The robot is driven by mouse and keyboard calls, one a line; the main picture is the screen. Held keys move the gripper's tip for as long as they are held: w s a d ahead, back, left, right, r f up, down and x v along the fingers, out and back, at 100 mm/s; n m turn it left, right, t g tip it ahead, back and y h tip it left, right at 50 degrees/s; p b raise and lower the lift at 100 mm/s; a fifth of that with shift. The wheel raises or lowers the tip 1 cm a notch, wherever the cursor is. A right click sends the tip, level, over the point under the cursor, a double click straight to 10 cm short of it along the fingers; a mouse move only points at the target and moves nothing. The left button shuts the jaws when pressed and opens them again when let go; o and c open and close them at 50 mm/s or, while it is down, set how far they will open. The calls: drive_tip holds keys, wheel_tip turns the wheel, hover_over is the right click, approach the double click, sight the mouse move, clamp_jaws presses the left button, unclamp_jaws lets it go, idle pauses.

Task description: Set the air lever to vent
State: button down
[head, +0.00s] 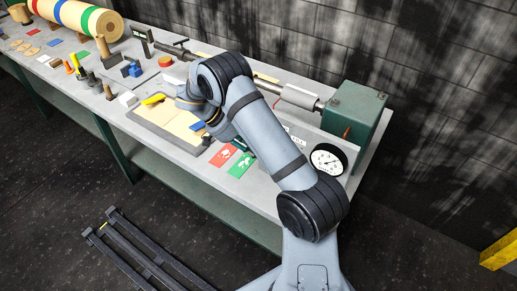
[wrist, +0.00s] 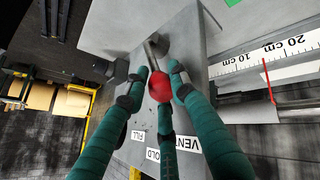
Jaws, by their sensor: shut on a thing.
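The air lever (wrist: 152,52) shows in the wrist view as a short bar from a round grey pivot on a grey panel, with a red knob (wrist: 160,86) at its end. My gripper (wrist: 158,76) has green fingers closed around the knob, one on each side and one across from below. The labels FILL (wrist: 138,135), HOLD (wrist: 153,155) and VENT (wrist: 189,145) lie on the panel from left to right. The lever points down the picture, roughly between HOLD and VENT; the exact setting is hard to tell. In the head view my arm hides the lever.
A centimetre scale (wrist: 270,58) with a red pointer lies right of the lever. In the head view, a round gauge (head: 328,160) and a green housing (head: 355,118) stand right of my arm. Red (head: 223,156) and green (head: 242,164) cards lie at the bench's front edge.

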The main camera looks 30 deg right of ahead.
drive_tip(key=c, duration=1.6)
unclamp_jaws()
drive_tip(key=shift+a+f, duration=0.15)
drive_tip(key=shift+a, duration=0.1)
drive_tip(key=shift+o, duration=0.7)
drive_tip(key=shift+d, duration=0.1)
drive_tip(key=v, duration=1.2)
